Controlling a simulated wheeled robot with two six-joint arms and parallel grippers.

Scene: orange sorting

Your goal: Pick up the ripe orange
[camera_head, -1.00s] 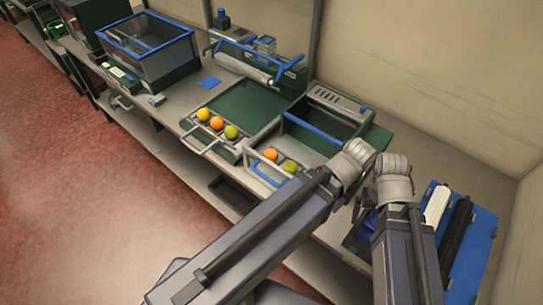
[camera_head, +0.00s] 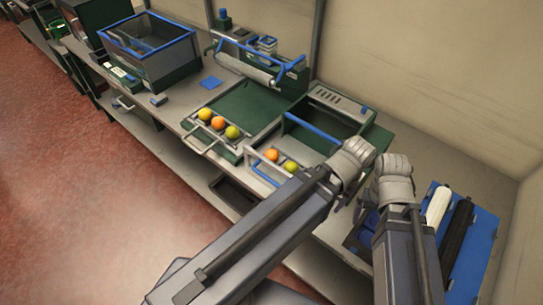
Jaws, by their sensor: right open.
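An orange-coloured fruit (camera_head: 271,155) sits in the right-hand handled tray (camera_head: 252,170), beside a yellow-green fruit (camera_head: 291,167). A second orange-coloured fruit (camera_head: 218,123) lies in a row on the green left tray (camera_head: 250,100), between a yellow-orange fruit (camera_head: 205,114) and a yellow-green fruit (camera_head: 232,132). My right gripper (camera_head: 362,208) is open and mostly hidden beside the two wrists, to the right of the fruits and apart from them. My left arm's wrist is near it; the left fingers are hidden, so their state cannot be told.
A blue-rimmed bin (camera_head: 148,40) stands at the back left of the bench. A green box with a blue bar (camera_head: 318,129) stands behind the right-hand tray. A blue panel (camera_head: 478,240) with a white and a black roll lies at the right. Bare bench shows left of the trays.

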